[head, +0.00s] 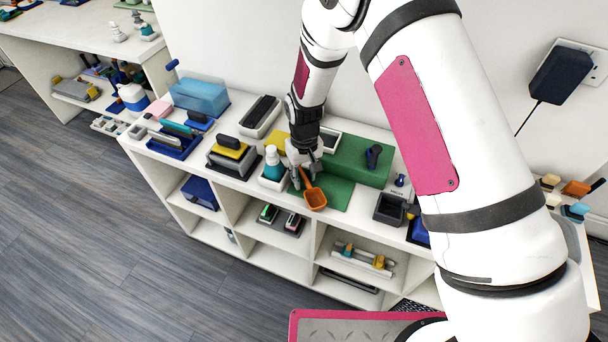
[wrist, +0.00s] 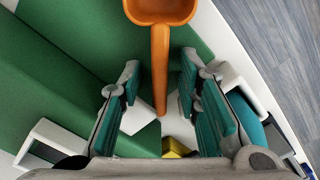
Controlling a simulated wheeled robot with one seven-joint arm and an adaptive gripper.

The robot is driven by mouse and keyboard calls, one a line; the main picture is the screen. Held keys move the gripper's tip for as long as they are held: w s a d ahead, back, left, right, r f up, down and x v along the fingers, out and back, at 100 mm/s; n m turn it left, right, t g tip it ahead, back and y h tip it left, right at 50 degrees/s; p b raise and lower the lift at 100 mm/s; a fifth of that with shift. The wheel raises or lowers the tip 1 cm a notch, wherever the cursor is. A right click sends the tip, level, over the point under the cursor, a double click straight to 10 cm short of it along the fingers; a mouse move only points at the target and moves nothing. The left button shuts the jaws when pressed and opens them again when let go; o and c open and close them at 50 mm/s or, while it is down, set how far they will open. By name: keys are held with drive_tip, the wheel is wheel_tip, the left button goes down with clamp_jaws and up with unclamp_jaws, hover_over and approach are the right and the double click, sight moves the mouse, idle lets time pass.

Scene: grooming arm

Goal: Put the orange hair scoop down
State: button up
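The orange hair scoop (head: 315,199) is at the front edge of the white shelf unit's top, over a flat green mat (head: 338,190). Its bowl points toward the front and its handle runs back between my fingers. I cannot tell whether it rests fully on the mat. My gripper (head: 305,177) points down at the scoop's handle. In the wrist view, the scoop's handle (wrist: 160,65) passes between the two teal-padded fingers of my gripper (wrist: 160,75), with a visible gap on each side. The gripper is open.
A raised green block (head: 345,160) stands behind the mat. A white and teal bottle (head: 272,163) stands close to the left of my gripper. A yellow and grey item (head: 232,153) is farther left. A dark tray (head: 389,208) is to the right. The shelf's front edge is close.

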wheel_tip(320, 180, up, 12)
wheel_tip(320, 180, up, 13)
drive_tip(key=m+t, duration=0.1)
hover_over(304, 175)
drive_tip(key=s+d, duration=0.3)
drive_tip(key=d, duration=0.4)
drive_tip(key=s+d+r+m+t, duration=0.2)
drive_tip(key=s+d+r+m, duration=0.1)
drive_tip(key=s+d+r, duration=0.9)
drive_tip(key=s+d+r+m+t, duration=0.1)
drive_tip(key=s+d, duration=0.1)
drive_tip(key=s, duration=0.9)
drive_tip(key=shift+d+r+t+b, duration=0.15)
drive_tip(key=shift+d+t+b, duration=0.2)
drive_tip(key=shift+t, duration=0.05)
